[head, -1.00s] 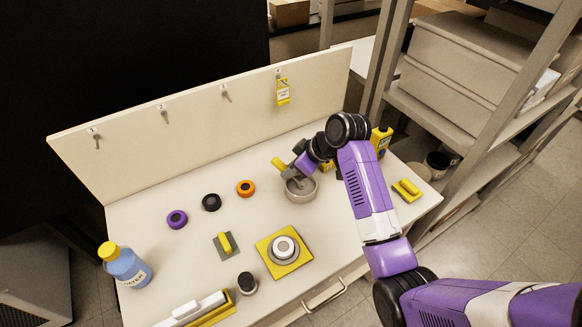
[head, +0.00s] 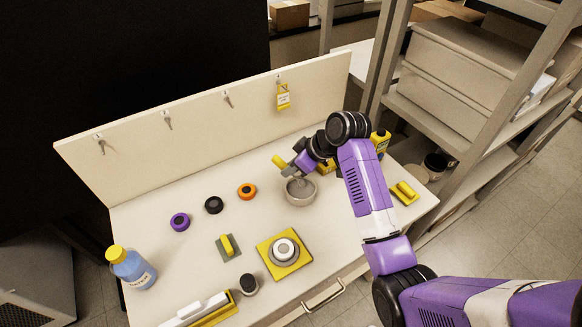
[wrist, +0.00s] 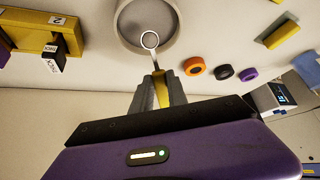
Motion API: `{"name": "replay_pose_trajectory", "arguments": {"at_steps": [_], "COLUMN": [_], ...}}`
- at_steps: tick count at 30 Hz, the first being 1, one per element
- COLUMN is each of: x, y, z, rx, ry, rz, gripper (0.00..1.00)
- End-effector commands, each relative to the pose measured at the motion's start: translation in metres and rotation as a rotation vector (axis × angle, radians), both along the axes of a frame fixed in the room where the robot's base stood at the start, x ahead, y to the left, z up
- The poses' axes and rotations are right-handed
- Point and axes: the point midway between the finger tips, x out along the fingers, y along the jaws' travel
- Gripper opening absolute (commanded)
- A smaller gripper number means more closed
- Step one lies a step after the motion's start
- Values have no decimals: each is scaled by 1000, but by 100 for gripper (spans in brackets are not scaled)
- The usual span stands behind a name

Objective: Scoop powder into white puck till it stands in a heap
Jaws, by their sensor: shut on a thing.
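The white puck (head: 284,248) sits on a round grey base on a yellow square plate (head: 264,250) at the front middle of the bench. A grey bowl (head: 300,196) stands behind it; the wrist view also shows the bowl (wrist: 176,28). My gripper (wrist: 158,82) is shut on a scoop with a yellow handle (head: 279,161) and a small round pale head (wrist: 149,40). The scoop head is over or in the bowl; its height is unclear. I cannot make out powder on the scoop or on the puck.
Orange (head: 247,191), black (head: 214,205) and purple (head: 180,222) rings lie left of the bowl. A yellow-handled block (head: 227,245) and a dark-topped jar (head: 248,284) are left of the puck. A blue bottle (head: 131,267) stands far left. Between bowl and plate is clear bench.

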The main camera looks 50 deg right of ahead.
Motion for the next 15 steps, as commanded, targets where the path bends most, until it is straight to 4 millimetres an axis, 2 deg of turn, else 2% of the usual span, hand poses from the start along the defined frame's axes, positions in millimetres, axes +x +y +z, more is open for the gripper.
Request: {"name": "replay_pose_trajectory", "arguments": {"at_steps": [1,15], "x": [0,0], "y": [0,0], "z": [8,40], "rx": [-1,-1], "ry": [0,0], "rz": [1,1], "gripper": [0,0]}}
